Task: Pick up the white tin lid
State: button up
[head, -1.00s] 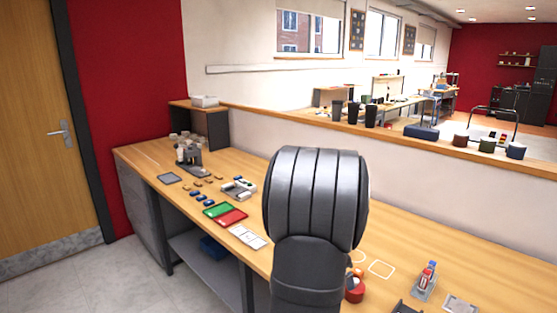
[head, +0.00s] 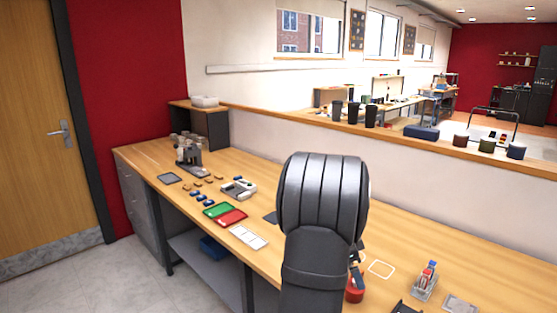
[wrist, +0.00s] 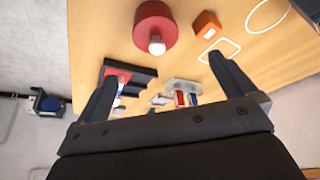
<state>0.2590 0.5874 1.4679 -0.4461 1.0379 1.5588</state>
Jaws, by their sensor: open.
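I cannot make out a white tin lid for certain in either view. My gripper (wrist: 162,68) is open in the wrist view, its two dark fingers wide apart with nothing held between them. A red round object with a small white knob (wrist: 155,28) stands on the bench beyond the fingertips, apart from them. The red object also shows in the head view (head: 354,290), low beside my arm. In the head view my arm covers the middle of the bench, and most of my gripper is hidden.
An orange block (wrist: 207,22) is beside the red object, near white outlines on the bench. A dark tray (wrist: 140,80) and a holder with red and blue items (wrist: 182,92) are further off. Green (head: 219,209) and red (head: 232,218) trays lie left of my arm.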

jog(key=c, duration=0.4)
jog(key=shift+o, duration=0.2)
jog(key=w+a+r+n+t, duration=0.1)
jog(key=w+a+r+n, duration=0.1)
jog(key=a+r+n, duration=0.1)
jog(key=w+a+r+n+t+y, duration=0.1)
jog(key=w+a+r+n, duration=0.2)
jog(key=a, duration=0.5)
jog(key=w+a+r+n+t+y, duration=0.1)
jog(key=w+a+r+n, duration=0.2)
jog(key=a+r+n, duration=0.1)
jog(key=shift+a+r+n+t, duration=0.15)
jog(key=shift+a+n+t, duration=0.25)
jog(key=shift+a+n, duration=0.55)
jog(key=x, duration=1.6)
jog(key=shift+w+a+f, duration=0.1)
jog(key=shift+w+f, duration=0.05)
jog(key=shift+f, duration=0.2)
jog(key=shift+c, duration=0.2)
